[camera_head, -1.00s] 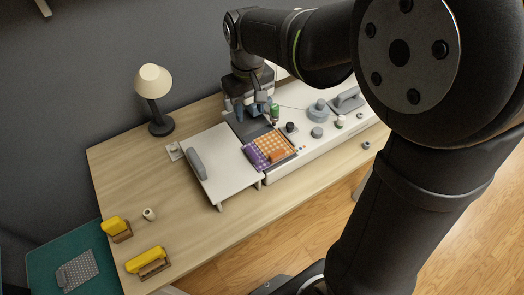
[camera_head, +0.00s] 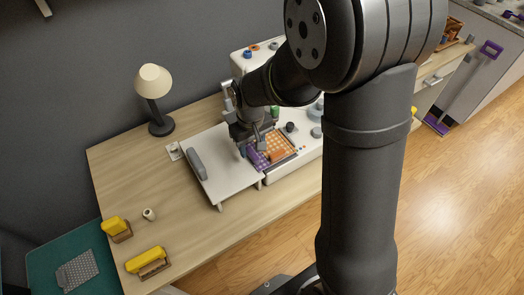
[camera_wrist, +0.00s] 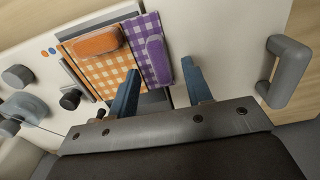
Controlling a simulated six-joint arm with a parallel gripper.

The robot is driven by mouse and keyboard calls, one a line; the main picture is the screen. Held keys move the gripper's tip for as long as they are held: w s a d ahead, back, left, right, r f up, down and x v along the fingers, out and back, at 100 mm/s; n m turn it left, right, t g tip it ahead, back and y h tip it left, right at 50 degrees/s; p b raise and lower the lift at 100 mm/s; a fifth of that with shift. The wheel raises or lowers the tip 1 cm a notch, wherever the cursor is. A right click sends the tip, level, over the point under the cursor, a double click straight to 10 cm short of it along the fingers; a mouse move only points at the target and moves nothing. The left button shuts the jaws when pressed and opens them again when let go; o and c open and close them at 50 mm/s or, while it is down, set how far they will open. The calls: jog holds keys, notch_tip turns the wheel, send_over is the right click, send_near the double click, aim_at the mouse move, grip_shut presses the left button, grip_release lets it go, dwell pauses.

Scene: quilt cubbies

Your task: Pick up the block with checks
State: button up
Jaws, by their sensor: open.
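Two flat patterned blocks lie side by side in a dark recess of the white unit. One is orange with pale checks (camera_wrist: 108,70) and has a rounded orange grip on top. The other is purple with pale checks (camera_wrist: 139,40) and has a rounded purple grip. They also show in the head view, orange (camera_head: 282,145) to the right of purple (camera_head: 257,161). My gripper (camera_wrist: 160,78) is open and empty, its two blue-grey fingers apart, with the purple block near and partly between the fingertips. In the head view my gripper (camera_head: 250,147) hides part of the recess.
A white raised panel (camera_head: 225,180) with a grey handle stands left of the blocks. Knobs (camera_wrist: 18,76) sit on the white unit at the other side. A lamp (camera_head: 155,95) and yellow-topped blocks (camera_head: 147,260) stand on the wooden table, whose left front is mostly clear.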

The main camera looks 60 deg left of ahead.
jog(key=shift+f, duration=1.15)
grip_shut()
jog(key=shift+r, duration=0.1)
